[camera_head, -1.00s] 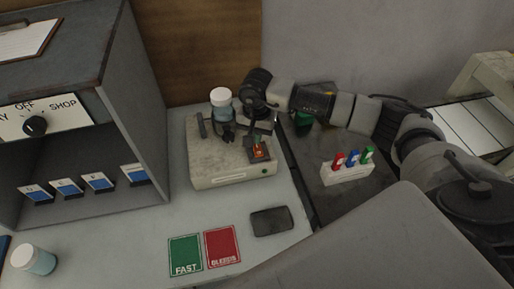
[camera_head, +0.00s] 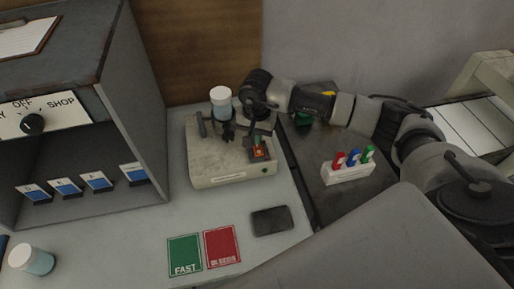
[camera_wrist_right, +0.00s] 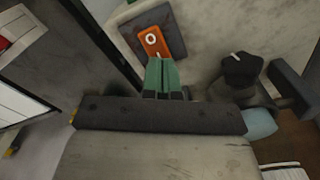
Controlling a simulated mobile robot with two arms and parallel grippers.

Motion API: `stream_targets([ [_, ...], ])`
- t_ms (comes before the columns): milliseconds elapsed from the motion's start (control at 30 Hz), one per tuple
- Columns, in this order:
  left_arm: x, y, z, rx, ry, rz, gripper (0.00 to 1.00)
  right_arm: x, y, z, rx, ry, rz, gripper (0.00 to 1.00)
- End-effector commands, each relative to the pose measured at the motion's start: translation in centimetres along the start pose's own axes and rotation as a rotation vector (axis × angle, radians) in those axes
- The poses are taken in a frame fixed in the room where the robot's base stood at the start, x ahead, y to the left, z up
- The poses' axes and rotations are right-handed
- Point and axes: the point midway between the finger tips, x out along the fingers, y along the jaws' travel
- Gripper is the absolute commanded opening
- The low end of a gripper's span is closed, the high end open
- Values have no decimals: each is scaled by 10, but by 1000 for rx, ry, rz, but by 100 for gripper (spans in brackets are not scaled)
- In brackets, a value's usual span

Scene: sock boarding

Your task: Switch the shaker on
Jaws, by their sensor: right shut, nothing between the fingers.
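The shaker (camera_head: 205,165) is a pale box on the grey bench. Its orange rocker switch (camera_head: 259,153) sits in a dark plate at the right of its top. In the right wrist view the switch (camera_wrist_right: 153,42) shows a white O mark. A white-lidded jar (camera_head: 221,100) stands upright at the shaker's back, by a dark knob (camera_head: 229,131). My right gripper (camera_head: 256,142) is shut and empty, pointing down over the switch. In the wrist view its green fingertips (camera_wrist_right: 162,62) are at the switch's near end; I cannot tell whether they touch. My left gripper is not in view.
A rack of colored tubes (camera_head: 347,173) stands right of the shaker. A dark phone-like slab (camera_head: 272,220), a green card (camera_head: 185,254) and a red card (camera_head: 222,246) lie in front. A grey cabinet (camera_head: 150,100) with an OFF dial (camera_head: 33,124) stands left.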

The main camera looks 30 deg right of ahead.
Motion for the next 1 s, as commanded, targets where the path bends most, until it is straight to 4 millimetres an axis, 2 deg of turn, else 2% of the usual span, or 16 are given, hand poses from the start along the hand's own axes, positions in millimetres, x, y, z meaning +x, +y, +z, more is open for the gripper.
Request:
stream_targets([
  [1000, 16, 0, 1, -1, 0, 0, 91, 16, 0, 0, 0, 0, 0, 0],
])
